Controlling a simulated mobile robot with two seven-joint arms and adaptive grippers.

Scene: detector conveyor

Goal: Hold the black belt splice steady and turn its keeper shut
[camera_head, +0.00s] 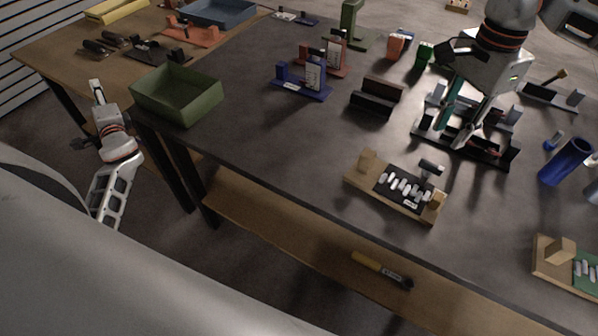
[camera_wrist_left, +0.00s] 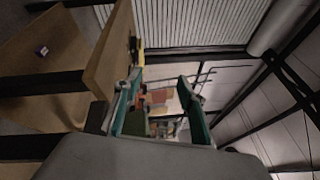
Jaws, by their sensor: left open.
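The black belt splice (camera_head: 405,187), with a row of white lacing pieces, lies on a wooden base near the table's front edge in the head view. A small dark lever-like part (camera_head: 432,168), perhaps its keeper, stands at its right back side; its setting cannot be told. My left gripper (camera_head: 97,90) is off the table at the far left, well away from the splice; the left wrist view shows its fingers (camera_wrist_left: 160,90) apart with nothing between them. My right gripper (camera_head: 456,125) is pointing down, fingers apart, over a black fixture behind and right of the splice.
The black fixture (camera_head: 490,153) carries several grey blocks. A green splice board (camera_head: 560,268) sits at the lower right. A green bin (camera_head: 180,95) stands at the left table corner, near my left arm. Table left of the splice is clear.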

